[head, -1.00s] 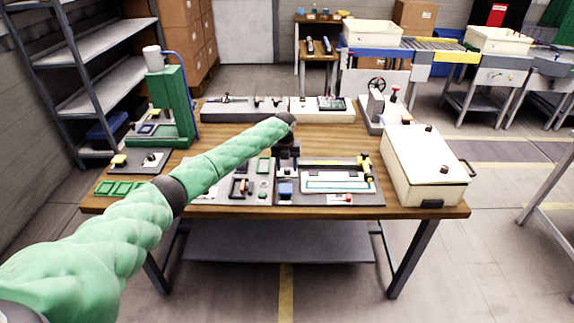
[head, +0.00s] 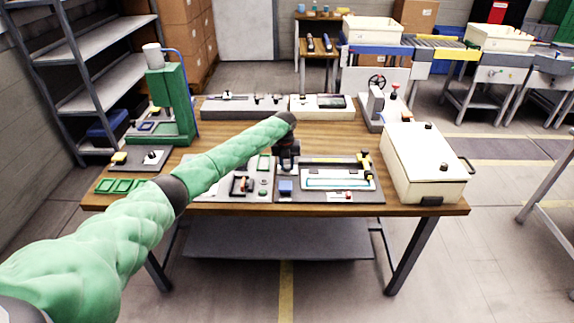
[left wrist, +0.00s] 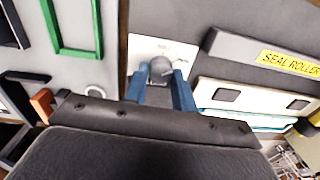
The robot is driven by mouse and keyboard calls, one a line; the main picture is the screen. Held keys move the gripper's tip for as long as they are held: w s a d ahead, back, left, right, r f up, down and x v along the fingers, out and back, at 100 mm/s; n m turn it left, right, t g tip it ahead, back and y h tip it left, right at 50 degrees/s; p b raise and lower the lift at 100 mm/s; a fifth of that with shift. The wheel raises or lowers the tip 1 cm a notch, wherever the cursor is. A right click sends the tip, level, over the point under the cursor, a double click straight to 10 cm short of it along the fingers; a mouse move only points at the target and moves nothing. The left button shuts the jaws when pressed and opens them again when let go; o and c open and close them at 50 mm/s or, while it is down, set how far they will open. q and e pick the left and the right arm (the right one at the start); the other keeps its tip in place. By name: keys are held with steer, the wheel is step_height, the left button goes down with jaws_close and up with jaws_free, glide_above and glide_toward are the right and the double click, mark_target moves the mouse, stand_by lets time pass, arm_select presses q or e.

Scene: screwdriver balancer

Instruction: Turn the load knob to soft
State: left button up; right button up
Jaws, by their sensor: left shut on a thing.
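The load knob (left wrist: 160,66) is a dark grey round knob on a small white plate (left wrist: 143,46) in the left wrist view. The lettering on the plate is too small to read. My left gripper (left wrist: 166,78) has its blue fingers on either side of the knob, shut on it. In the head view my left gripper (head: 287,160) points down at the middle of the workbench, and the knob is hidden beneath it. My right gripper is not in view.
A panel labelled "SEAL ROLLER" (left wrist: 290,62) lies right of the knob, and a green frame (left wrist: 72,28) lies left. On the wooden workbench (head: 235,137), a cream box (head: 422,160) stands at the right and a green press (head: 172,105) at the left.

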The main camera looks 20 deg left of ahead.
arm_select(q)
steer(key=n, duration=0.2)
steer(key=shift+d+n, duration=0.1)
steer(key=shift+n, duration=0.2)
steer(key=n, duration=0.2)
steer(key=shift+n, duration=1.7)
steer(key=shift+n+p, duration=0.35)
steer(key=shift+n, duration=1.35)
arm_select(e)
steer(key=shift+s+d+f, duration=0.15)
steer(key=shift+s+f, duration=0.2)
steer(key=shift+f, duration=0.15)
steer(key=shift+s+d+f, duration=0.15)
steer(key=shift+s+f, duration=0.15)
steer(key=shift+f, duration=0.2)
